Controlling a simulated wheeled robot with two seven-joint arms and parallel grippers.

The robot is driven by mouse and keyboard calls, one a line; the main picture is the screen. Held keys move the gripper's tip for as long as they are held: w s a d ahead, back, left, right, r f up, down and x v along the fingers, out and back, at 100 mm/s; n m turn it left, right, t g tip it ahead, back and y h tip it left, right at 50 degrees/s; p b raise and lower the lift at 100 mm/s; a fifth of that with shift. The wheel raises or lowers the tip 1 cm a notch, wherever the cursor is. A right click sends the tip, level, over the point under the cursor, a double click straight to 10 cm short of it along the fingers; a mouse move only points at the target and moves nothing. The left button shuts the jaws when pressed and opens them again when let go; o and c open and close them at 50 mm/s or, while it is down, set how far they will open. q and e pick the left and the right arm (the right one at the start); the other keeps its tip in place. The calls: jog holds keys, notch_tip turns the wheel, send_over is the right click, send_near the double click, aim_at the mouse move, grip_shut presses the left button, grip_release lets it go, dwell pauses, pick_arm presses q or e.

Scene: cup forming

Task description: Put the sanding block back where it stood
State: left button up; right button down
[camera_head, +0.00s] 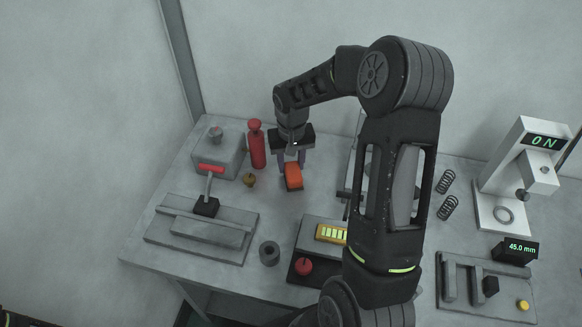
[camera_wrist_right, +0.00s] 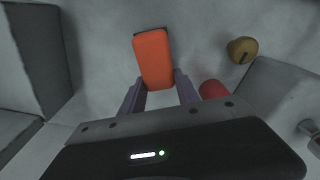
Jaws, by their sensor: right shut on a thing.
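The sanding block (camera_head: 293,178) is an orange block near the back of the table, right of the red bottle. My right gripper (camera_head: 291,164) reaches down over it with its fingers on either side, shut on it. In the right wrist view the orange block (camera_wrist_right: 153,58) sticks out beyond the two fingers of the right gripper (camera_wrist_right: 159,82). I cannot tell whether its underside touches the table. My left gripper is not in view.
A red bottle (camera_head: 257,147) and a small brown knob (camera_head: 249,181) stand close left of the block. A grey box (camera_head: 217,158) and a lever fixture (camera_head: 200,236) lie farther left. A grey cup (camera_head: 269,253) stands in front. The grey table (camera_head: 245,210) is bare between.

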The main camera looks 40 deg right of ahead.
aim_at(291, 165)
jog(key=shift+f, duration=0.15)
jog(key=shift+f, duration=0.25)
jog(key=c, duration=0.9)
grip_release()
jog(key=shift+r, duration=0.15)
jog(key=r+p, duration=0.2)
jog(key=r, duration=0.2)
jog(key=r+p, duration=0.3)
jog(key=r, duration=0.1)
jog(key=r+p, duration=0.2)
jog(key=r, duration=0.2)
jog(key=shift+s+a+p, duration=0.25)
jog(key=shift+s+p, duration=0.1)
